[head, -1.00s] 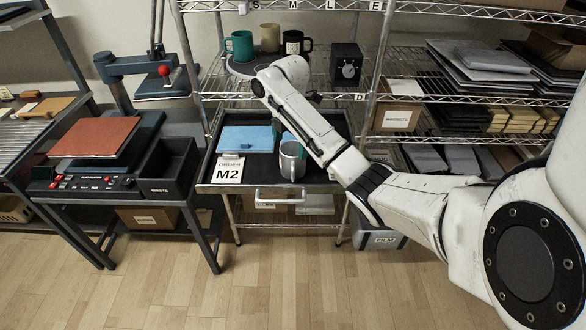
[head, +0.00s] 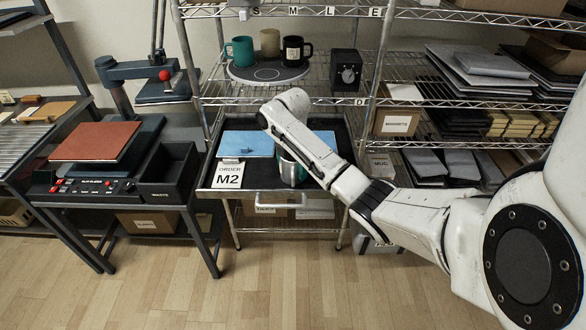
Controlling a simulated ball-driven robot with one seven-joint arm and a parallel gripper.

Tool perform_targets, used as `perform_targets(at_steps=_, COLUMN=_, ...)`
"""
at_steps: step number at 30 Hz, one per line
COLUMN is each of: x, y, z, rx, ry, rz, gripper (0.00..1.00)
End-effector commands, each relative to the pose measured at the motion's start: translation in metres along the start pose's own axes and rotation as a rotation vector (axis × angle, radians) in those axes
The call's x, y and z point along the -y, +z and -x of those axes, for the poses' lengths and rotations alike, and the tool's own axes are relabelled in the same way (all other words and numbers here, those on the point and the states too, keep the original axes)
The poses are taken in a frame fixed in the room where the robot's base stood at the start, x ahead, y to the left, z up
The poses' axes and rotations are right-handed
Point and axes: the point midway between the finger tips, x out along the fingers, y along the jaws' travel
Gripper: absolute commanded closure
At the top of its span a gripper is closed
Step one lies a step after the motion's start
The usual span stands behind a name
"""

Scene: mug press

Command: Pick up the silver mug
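The silver mug (head: 291,174) stands in the dark tray (head: 207,180) on the middle rack. My arm's forearm and wrist pass over and in front of it, hiding its right side and handle. My gripper fingers are hidden behind the arm, so I cannot see whether they are open or touching the mug. Small teal patches show beside the arm near the mug; I cannot tell what they belong to.
A blue sheet (head: 246,145) and an "ORDER M2" card (head: 228,176) lie left in the tray. Above, a teal mug (head: 240,51), a tan mug (head: 270,42) and a black mug (head: 296,50) stand on a round plate. A press (head: 105,150) stands at left.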

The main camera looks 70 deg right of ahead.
Motion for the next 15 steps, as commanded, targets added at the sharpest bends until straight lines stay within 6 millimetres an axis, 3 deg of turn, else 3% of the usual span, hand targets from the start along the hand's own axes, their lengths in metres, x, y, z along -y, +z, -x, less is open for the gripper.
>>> perform_targets(at_steps=2, x=0.0, y=0.0, z=0.0001, rx=0.0, ry=0.0, rz=0.0, gripper=0.21)
perform_targets(at_steps=13, x=0.0, y=-0.0001, z=0.0003, rx=0.0, ry=0.0, rz=0.0, gripper=0.56)
perform_targets(at_steps=15, x=-0.0003, y=0.0002, z=0.001, rx=0.001, ry=0.001, rz=0.0, gripper=0.57)
